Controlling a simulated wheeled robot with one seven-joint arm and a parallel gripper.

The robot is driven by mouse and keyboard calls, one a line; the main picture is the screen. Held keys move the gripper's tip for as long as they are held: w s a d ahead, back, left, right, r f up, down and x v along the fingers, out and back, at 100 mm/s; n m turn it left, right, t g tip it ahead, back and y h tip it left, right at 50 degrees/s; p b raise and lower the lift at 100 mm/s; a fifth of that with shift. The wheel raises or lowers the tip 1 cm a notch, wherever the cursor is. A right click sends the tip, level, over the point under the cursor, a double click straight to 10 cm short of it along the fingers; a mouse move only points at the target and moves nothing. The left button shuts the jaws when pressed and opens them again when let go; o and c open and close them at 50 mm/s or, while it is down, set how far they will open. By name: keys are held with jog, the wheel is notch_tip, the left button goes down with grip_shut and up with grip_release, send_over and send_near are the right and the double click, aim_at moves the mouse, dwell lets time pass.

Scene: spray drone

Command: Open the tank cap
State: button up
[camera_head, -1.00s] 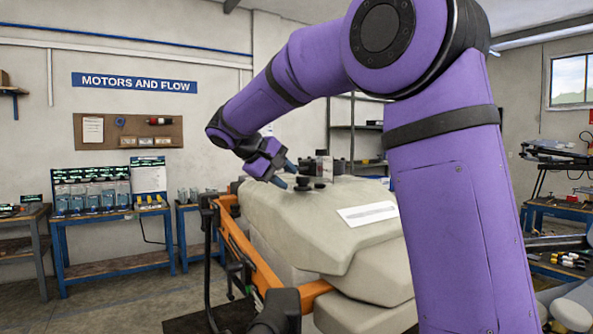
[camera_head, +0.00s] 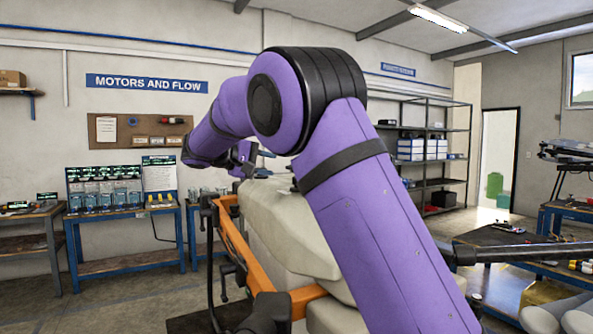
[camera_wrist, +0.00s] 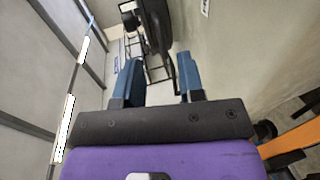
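The beige tank (camera_head: 290,225) sits in an orange frame in the head view. My gripper (camera_head: 248,168) is at the tank's far left upper edge, partly behind my arm. In the wrist view my gripper (camera_wrist: 158,68) is open, its two blue fingers apart with a clear gap. A dark, round-edged part, apparently the tank cap (camera_wrist: 156,25), shows ahead of the fingertips, more toward the left finger. I cannot tell whether it is touched. In the head view my arm hides most of the tank's top, and the cap is not clearly visible there.
The orange frame (camera_head: 240,245) runs along the tank's left side and also shows in the wrist view (camera_wrist: 285,145). Blue-legged workbenches (camera_head: 125,215) stand along the back wall. A shelf rack (camera_head: 440,150) stands behind, right of my arm. Floor shows free between benches and frame.

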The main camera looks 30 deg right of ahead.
jog(key=x, duration=0.8)
jog(key=shift+d+f, duration=0.1)
jog(key=shift+d, duration=0.3)
grip_shut()
